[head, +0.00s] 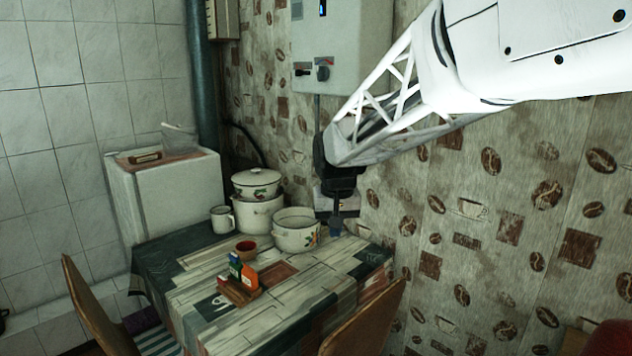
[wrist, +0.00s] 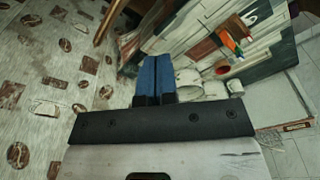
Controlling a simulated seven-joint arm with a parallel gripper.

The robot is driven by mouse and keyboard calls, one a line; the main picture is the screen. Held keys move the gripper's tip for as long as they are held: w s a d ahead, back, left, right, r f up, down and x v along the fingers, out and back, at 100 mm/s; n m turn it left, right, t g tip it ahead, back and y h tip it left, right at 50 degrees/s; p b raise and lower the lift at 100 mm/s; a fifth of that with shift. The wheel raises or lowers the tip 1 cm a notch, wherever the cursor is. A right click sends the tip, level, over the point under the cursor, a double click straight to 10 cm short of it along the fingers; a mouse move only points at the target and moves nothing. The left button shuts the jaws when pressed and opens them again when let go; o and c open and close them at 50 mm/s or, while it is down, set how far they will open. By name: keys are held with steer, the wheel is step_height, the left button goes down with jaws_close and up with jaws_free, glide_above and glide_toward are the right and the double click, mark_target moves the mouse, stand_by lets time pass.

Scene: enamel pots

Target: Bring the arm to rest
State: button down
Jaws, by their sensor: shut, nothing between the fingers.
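My gripper (head: 336,226) is at the back right of the table in the head view, near the patterned wall and to the right of the open enamel pot. In the wrist view its two blue fingers (wrist: 155,77) are pressed together with nothing between them. My white arm (head: 560,55) reaches in from the upper right of the head view. Whether the fingertips touch the table or hover above it I cannot tell.
The table (head: 190,290) holds an open pot (head: 297,238), a lidded pot stacked on another (head: 258,215), a mug (head: 222,220), a brown bowl (head: 246,247) and a bottle rack (head: 238,292). Chairs (head: 95,310) stand in front. A wall heater (head: 340,45) hangs behind.

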steer(key=s+d+f, duration=0.1)
steer(key=s+d, duration=0.3)
steer(key=s, duration=0.7)
steer(key=s+d+f+m, duration=0.1)
steer(key=s+d, duration=0.4)
steer(key=s, duration=0.6)
steer(key=s+d+f+t, duration=0.1)
steer(key=s+d+f, duration=0.2)
steer(key=s, duration=0.8)
steer(key=shift+s+d, duration=0.3)
steer(key=shift+d, duration=0.85)
